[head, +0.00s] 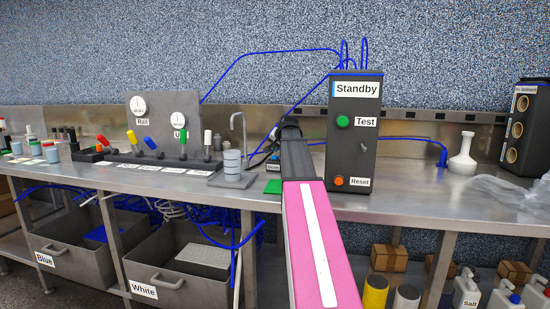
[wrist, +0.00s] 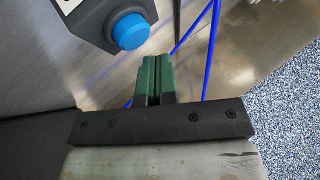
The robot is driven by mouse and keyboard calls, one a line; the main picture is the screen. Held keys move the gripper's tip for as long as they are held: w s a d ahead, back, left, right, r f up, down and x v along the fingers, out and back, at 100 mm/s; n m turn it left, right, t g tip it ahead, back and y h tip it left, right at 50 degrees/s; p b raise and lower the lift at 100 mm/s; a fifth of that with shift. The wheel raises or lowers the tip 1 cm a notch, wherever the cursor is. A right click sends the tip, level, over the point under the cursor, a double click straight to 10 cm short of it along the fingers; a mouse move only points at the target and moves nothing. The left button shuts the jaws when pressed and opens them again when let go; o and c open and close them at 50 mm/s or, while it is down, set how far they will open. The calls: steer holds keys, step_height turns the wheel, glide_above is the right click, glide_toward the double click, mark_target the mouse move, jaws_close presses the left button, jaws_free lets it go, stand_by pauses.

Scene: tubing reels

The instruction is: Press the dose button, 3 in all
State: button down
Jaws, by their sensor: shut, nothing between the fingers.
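The dose button (wrist: 130,32) is a round blue cap on a dark box (wrist: 92,22) in the upper left of the wrist view. In the head view, the small box with a white label (head: 272,167) sits on the bench just left of my arm; its button is hard to make out. My gripper (wrist: 157,60) has green fingers, shut together and empty. In the wrist view the fingertips are just below and right of the blue cap, with a small gap in the picture. In the head view my arm hides the fingers.
A tall dark Standby box (head: 354,100) with green Test (head: 342,122) and orange Reset (head: 339,181) buttons stands right of my arm. A grey beaker (head: 232,163) stands under a tap to the left. Blue tubing (wrist: 212,50) runs behind the fingers. A white flask (head: 462,158) stands right.

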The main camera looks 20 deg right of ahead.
steer(key=shift+f, duration=0.1)
steer(key=shift+f, duration=0.3)
steer(key=shift+f, duration=0.5)
stand_by(1.0)
stand_by(0.4)
steer(key=shift+r, duration=0.95)
steer(key=shift+r, duration=2.5)
steer(key=shift+r, duration=0.1)
stand_by(0.4)
